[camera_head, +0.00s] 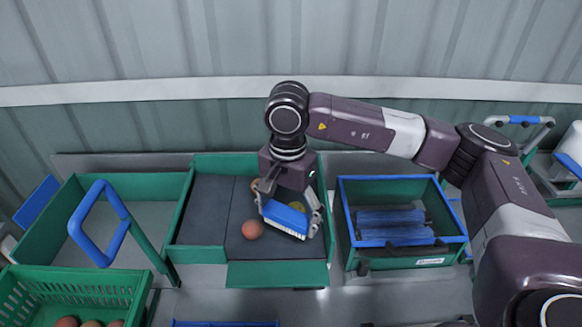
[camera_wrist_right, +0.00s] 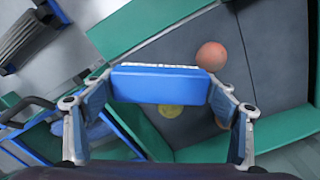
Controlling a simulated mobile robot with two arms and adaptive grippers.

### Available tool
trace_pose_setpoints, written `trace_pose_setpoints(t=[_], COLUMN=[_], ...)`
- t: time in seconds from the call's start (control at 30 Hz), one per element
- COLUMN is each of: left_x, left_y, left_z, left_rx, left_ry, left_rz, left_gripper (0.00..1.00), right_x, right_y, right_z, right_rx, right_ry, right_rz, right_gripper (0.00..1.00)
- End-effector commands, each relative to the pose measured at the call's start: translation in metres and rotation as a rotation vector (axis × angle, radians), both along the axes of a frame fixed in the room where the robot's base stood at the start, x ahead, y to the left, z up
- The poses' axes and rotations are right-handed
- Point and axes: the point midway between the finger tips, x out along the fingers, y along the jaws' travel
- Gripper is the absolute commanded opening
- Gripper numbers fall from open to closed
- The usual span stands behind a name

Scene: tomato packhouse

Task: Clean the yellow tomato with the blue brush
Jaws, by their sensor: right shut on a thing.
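My right gripper (camera_head: 289,213) is shut on the blue brush (camera_head: 285,217), held over the dark-lined green tray (camera_head: 280,273). In the right wrist view the brush (camera_wrist_right: 160,85) spans between the two fingers (camera_wrist_right: 160,108), its white bristles along the far side. The yellow tomato (camera_head: 297,206) lies in the tray, partly hidden behind the brush and gripper. In the right wrist view the yellow tomato (camera_wrist_right: 171,111) shows just past the brush's near edge. I cannot tell whether the bristles touch it. My left gripper is not in view.
An orange-red tomato (camera_head: 252,230) lies left of the brush in the tray; another is partly hidden behind the gripper. A blue-rimmed green crate (camera_head: 402,261) holding blue items stands right. A green basket (camera_head: 75,283) with tomatoes is at front left, near a blue handle (camera_head: 83,211).

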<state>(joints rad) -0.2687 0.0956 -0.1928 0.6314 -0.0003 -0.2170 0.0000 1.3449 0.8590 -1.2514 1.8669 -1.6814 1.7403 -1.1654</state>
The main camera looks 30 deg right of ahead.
Motion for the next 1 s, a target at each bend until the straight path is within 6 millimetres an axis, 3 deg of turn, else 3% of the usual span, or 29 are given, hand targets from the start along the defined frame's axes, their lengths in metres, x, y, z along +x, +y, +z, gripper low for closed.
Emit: trace_pose_setpoints(t=[0.13,0.3,0.4,0.57,0.8,1.0], left_x=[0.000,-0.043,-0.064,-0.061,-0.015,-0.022], left_y=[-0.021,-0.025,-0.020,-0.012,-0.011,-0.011], left_z=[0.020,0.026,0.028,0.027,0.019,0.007], left_rx=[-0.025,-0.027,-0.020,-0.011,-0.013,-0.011], left_ry=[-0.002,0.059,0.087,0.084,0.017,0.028], left_rz=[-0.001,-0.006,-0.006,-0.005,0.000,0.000], left_gripper=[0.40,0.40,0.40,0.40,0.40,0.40], right_x=[0.041,0.069,0.076,0.080,0.080,0.080], right_y=[-0.022,-0.043,-0.050,-0.055,-0.055,-0.055], right_z=[0.018,0.024,0.025,0.022,0.006,-0.014], right_rx=[0.001,-0.005,-0.008,-0.010,-0.011,-0.009], right_ry=[0.005,0.012,0.015,0.015,0.016,0.016], right_rz=[-0.448,-0.825,-0.951,-1.023,-1.022,-1.020], right_gripper=[0.59,0.59,0.59,0.59,0.59,0.59])
